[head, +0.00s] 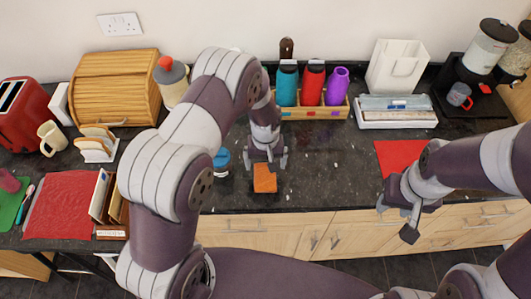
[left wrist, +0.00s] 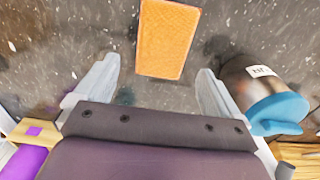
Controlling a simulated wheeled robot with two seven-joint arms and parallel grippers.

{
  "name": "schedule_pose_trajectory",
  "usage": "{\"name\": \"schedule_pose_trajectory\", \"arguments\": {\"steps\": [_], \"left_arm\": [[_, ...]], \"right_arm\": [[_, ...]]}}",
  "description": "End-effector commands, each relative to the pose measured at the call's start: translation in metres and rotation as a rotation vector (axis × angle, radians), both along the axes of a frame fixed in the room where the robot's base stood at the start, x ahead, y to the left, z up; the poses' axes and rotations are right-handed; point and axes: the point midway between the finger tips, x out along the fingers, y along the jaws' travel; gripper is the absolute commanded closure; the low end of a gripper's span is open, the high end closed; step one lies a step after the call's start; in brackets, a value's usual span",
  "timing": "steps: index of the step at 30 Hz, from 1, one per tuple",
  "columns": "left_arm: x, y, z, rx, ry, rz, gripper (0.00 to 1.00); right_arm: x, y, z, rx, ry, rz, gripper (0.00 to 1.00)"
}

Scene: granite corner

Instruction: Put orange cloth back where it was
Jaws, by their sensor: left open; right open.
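The orange cloth (head: 265,178) is a small folded rectangle lying on the dark granite counter near its front edge. It also shows in the left wrist view (left wrist: 167,38), at the top between the fingers and beyond their tips. My left gripper (head: 266,161) is open and empty, just behind and above the cloth, apart from it as far as I can tell. Its two fingers show in the left wrist view (left wrist: 153,82). My right gripper (head: 398,215) is open and empty in front of the counter edge, at the right, far from the cloth.
A jar with a blue lid (left wrist: 278,110) stands close beside the left gripper. A wooden rack with bottles (head: 328,113) is behind it. A red mat (head: 398,156) lies at the right, a darker red one (head: 62,205) at the left. Counter right of the cloth is clear.

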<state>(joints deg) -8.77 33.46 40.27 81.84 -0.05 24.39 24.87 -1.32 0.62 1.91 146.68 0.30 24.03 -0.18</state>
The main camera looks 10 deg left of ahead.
Motion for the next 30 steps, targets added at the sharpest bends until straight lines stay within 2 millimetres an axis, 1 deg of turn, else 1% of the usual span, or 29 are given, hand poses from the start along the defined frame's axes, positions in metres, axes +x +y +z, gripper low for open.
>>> {"name": "schedule_pose_trajectory", "arguments": {"steps": [1, 3, 6, 11, 13, 14, 16, 17, 18, 20, 21, 24, 27, 30], "left_arm": [[0.001, 0.0, 0.009, -0.001, -0.007, 0.0, 0.03], [0.001, 0.0, 0.028, -0.001, -0.007, 0.0, 0.03], [0.001, 0.0, 0.052, -0.001, -0.004, 0.0, 0.03], [0.0, 0.0, 0.075, 0.0, -0.003, -0.002, 0.03], [-0.007, 0.005, 0.089, -0.001, -0.01, -0.018, 0.03], [-0.014, 0.009, 0.097, -0.003, -0.016, -0.034, 0.03], [-0.037, 0.021, 0.121, -0.003, -0.039, -0.086, 0.03], [-0.049, 0.026, 0.131, -0.004, -0.052, -0.114, 0.03], [-0.066, 0.033, 0.142, -0.002, -0.067, -0.148, 0.03], [-0.093, 0.041, 0.154, 0.001, -0.087, -0.199, 0.03], [-0.11, 0.046, 0.16, 0.004, -0.098, -0.228, 0.03], [-0.14, 0.052, 0.166, 0.011, -0.117, -0.28, 0.03], [-0.152, 0.054, 0.167, 0.013, -0.121, -0.302, 0.03], [-0.153, 0.054, 0.167, 0.014, -0.119, -0.304, 0.03]], "right_arm": [[0.0, 0.0, -0.01, 0.0, 0.0, 0.0, 0.57], [0.0, 0.0, -0.016, 0.0, 0.0, 0.0, 0.57], [0.0, 0.0, -0.021, 0.0, 0.0, 0.0, 0.57], [0.0, 0.0, -0.025, 0.0, 0.0, 0.0, 0.57], [0.0, 0.0, -0.025, 0.0, 0.0, 0.0, 0.57], [0.0, 0.0, -0.025, 0.0, 0.0, 0.0, 0.57], [0.0, 0.0, -0.024, 0.0, 0.0, 0.0, 0.57], [0.0, 0.0, -0.024, 0.0, 0.0, 0.0, 0.57], [0.0, 0.0, -0.024, 0.0, 0.0, 0.0, 0.57], [0.0, 0.0, -0.024, 0.0, 0.0, 0.0, 0.57], [0.0, 0.0, -0.024, 0.0, 0.0, 0.0, 0.57], [0.0, 0.0, -0.024, 0.0, 0.0, 0.0, 0.57], [0.0, 0.0, -0.024, 0.0, 0.0, 0.0, 0.57], [0.0, 0.0, -0.024, 0.0, 0.0, 0.0, 0.57]]}}
